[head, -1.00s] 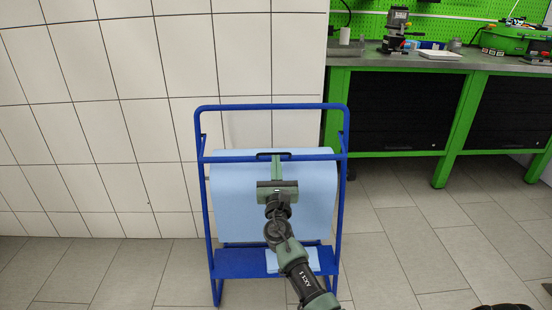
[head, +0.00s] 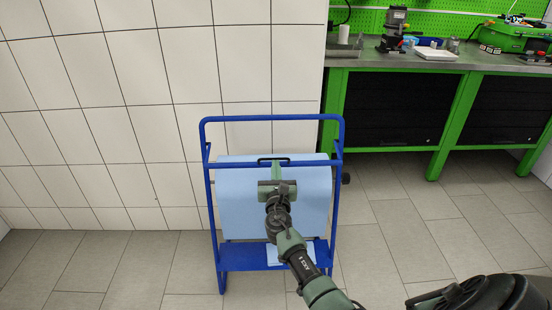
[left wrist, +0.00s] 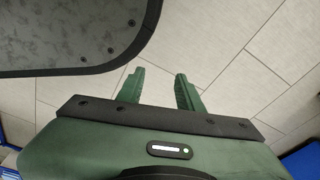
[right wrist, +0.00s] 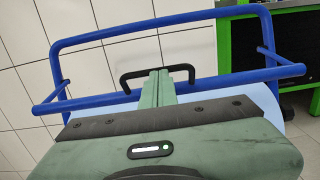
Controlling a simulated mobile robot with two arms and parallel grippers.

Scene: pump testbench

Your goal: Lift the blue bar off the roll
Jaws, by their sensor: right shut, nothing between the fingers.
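The blue bar (head: 315,163) lies across the front of the light-blue roll (head: 235,205), within the blue stand's frame. It carries a black handle (right wrist: 128,80) at its middle. My right gripper (head: 277,165) points at the handle from the front. In the right wrist view its fingers (right wrist: 160,76) are shut together and overlap the bar inside the handle's span; nothing shows between them. Whether they touch the bar I cannot tell. My left gripper (left wrist: 163,80) shows only in the left wrist view, its fingers apart and empty above the tiled floor.
The blue stand (head: 203,128) stands before a white tiled wall, with a lower blue shelf (head: 240,256). A green-framed workbench (head: 455,125) with tools is at the right. Grey floor (head: 400,230) is free to the right of the stand.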

